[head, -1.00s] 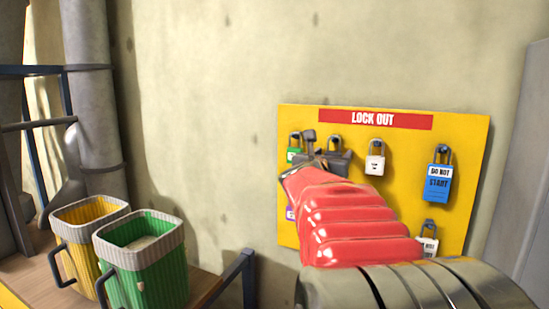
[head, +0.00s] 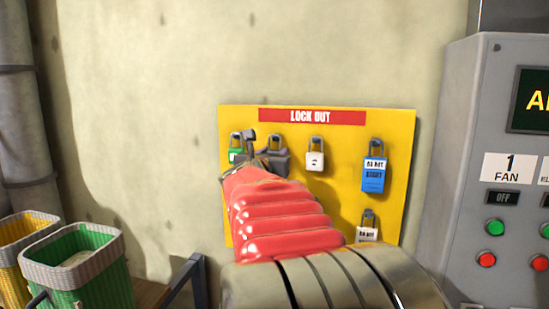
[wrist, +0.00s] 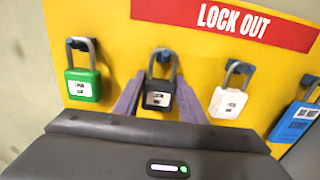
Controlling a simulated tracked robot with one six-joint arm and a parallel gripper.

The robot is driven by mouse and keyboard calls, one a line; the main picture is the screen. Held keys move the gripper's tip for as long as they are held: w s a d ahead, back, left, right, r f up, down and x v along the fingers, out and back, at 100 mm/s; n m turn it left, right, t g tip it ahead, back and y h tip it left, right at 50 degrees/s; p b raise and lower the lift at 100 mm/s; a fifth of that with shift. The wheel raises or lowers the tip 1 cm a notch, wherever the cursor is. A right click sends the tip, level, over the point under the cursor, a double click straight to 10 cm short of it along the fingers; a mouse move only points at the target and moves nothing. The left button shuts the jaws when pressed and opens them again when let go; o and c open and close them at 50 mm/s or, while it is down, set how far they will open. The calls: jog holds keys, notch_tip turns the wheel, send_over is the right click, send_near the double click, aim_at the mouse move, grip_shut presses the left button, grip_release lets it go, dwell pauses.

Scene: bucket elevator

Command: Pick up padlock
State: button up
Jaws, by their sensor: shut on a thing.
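A yellow lockout board (head: 395,130) on the wall holds several padlocks on hooks. The black padlock (wrist: 158,97) hangs from its hook between my two fingers in the wrist view. Its shackle is still around the hook. My gripper (head: 264,158) is shut on it at the upper left of the board; my red arm sleeve hides part of the view. A green padlock (wrist: 83,84) hangs to its left and a white padlock (wrist: 228,102) to its right. A blue padlock (head: 374,172) hangs farther right.
A grey control panel (head: 480,130) with green and red buttons stands to the right. Green (head: 95,280) and yellow (head: 15,258) bins stand at lower left. A partly hidden padlock (head: 367,232) hangs low on the board. Bare concrete wall surrounds the board.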

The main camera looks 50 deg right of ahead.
jog(key=c, duration=0.5)
jog(key=shift+o, duration=0.2)
jog(key=shift+r, duration=0.1)
jog(key=shift+r, duration=0.8)
jog(key=v, duration=1.8)
jog(key=shift+f, duration=0.15)
jog(key=shift+s, duration=0.1)
